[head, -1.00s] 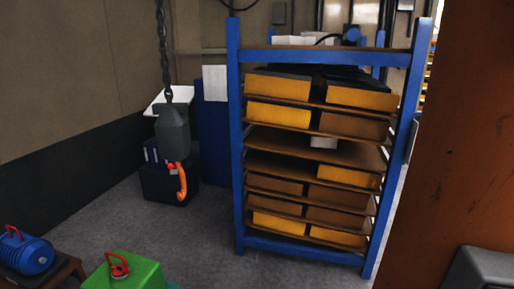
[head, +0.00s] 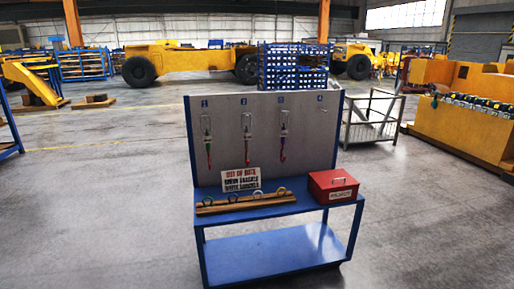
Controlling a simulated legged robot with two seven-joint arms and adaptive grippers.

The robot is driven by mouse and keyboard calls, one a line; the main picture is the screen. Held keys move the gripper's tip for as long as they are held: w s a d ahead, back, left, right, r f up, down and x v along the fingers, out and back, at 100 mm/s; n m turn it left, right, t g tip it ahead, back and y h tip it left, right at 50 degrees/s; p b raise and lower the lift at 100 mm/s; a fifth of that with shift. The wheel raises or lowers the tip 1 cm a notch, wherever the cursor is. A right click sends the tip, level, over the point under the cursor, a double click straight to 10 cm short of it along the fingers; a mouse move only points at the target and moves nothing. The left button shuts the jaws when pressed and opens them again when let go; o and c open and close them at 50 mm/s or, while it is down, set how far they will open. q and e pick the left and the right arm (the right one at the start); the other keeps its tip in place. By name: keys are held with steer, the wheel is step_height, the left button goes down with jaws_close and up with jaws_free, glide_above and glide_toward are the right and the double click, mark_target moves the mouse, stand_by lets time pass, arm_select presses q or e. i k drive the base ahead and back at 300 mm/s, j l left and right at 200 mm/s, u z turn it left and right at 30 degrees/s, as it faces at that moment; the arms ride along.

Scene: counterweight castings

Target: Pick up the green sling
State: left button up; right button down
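Several numbered hanging places run along the grey back panel (head: 265,165) of a blue stand in the head view. Under number 1 hangs a sling-like item (head: 208,140) with a pale loop, a greenish band and a red lower end. Under number 2 hangs a similar item (head: 247,140) with a purplish middle and red end. Under number 3 hangs another (head: 284,135) with a bluish-purple middle and red end. The place under number 4 shows only a small peg (head: 322,109). Which item is the green sling is hard to tell at this size. Neither gripper is in view.
A wire cage (head: 372,122) stands behind right. Grey floor (head: 110,200) is clear around the stand.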

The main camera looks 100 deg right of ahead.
mark_target(207, 139)
steer(key=z, duration=3.05)
steer(key=i+j, duration=0.15)
steer(key=i, duration=0.45)
steer(key=i+j, duration=0.15)
steer(key=i, duration=0.4)
steer(key=i+j, duration=0.15)
steer(key=i, duration=0.45)
steer(key=i+j, duration=0.15)
steer(key=i, duration=0.4)
